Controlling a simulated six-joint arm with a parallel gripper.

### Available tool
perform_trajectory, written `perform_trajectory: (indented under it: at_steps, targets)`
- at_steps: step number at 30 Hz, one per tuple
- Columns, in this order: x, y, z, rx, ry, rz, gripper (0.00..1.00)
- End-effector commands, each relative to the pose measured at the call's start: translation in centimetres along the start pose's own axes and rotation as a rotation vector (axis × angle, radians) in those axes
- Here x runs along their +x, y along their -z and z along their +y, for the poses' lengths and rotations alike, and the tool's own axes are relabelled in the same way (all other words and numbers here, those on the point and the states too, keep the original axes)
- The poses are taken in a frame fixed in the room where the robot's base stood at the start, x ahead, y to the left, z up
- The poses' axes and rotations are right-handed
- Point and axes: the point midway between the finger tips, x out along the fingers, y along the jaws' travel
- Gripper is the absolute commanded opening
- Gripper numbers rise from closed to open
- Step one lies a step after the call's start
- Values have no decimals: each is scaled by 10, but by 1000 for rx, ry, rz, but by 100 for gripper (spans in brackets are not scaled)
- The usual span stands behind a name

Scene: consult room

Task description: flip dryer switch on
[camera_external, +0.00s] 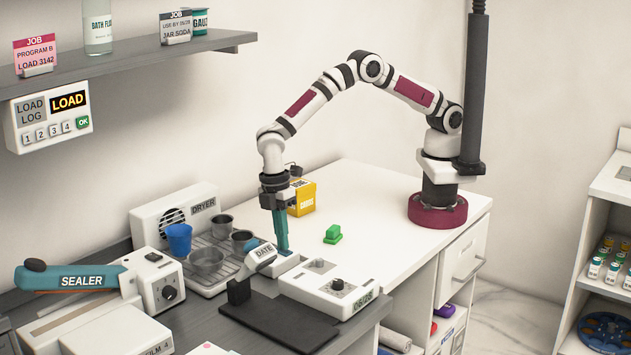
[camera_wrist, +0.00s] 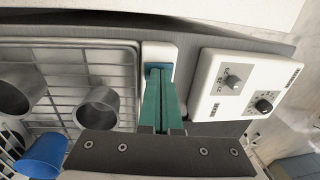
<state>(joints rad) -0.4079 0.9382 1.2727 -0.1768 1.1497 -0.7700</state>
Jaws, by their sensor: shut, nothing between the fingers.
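The white dryer (camera_external: 180,213), labelled DRYER and with a round grille, stands behind a wire rack (camera_external: 215,268) holding cups. My gripper (camera_external: 284,250) points down beside the rack, its teal fingers together and empty. In the wrist view the fingertips (camera_wrist: 160,72) are over a narrow white housing (camera_wrist: 159,52) between the rack and a knobbed control box. A blue part shows at the fingertips on this housing, partly covered by them. I cannot tell whether it is the dryer switch, its position, or whether the fingers touch it.
The white control box (camera_external: 330,291) with knobs stands right of my gripper, with a DATE-labelled part (camera_external: 263,254) close by. A blue cup (camera_external: 179,239) and several metal cups are on the rack. A green block (camera_external: 333,234) and yellow box (camera_external: 303,197) are behind. The white counter has free room.

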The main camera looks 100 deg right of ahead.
Motion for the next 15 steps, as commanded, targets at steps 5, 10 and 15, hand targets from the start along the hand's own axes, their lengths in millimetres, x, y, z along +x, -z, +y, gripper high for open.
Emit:
perform_trajectory:
  at_steps: [5,10,15]
  targets:
    - [0,0,0,0,0,0,0]
    - [-8,1,-1,-1,-1,2,0]
    - [-42,1,-10,-1,-2,4,0]
